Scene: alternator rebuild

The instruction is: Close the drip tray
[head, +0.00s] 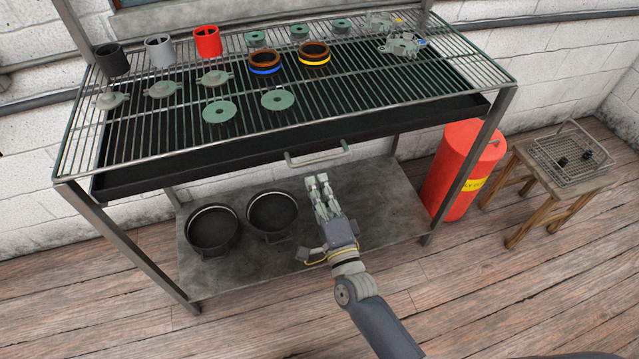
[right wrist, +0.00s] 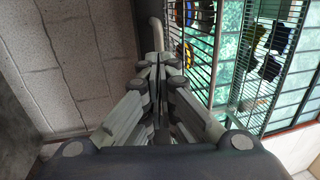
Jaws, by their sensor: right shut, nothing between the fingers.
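The drip tray (head: 210,163) is a wide, shallow black tray under the wire rack. Its dark front wall shows just below the rack's front edge, and dark tray surface shows through the bars. How far it is pulled out is hard to tell. A pale bar handle (head: 317,155) is on the middle of its front. My right gripper (head: 318,181) is shut and empty, its fingers pointing up toward the handle from just below. In the right wrist view the handle (right wrist: 157,34) shows just beyond the fingertips (right wrist: 162,60). My left gripper is not in view.
The wire rack (head: 370,90) carries cups, rings, discs and metal parts. Two black pans (head: 212,229) stand on the lower shelf (head: 385,205), left of my arm. A red cylinder (head: 462,160) and a wooden stool (head: 535,185) with a wire basket are at the right. The floor in front is clear.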

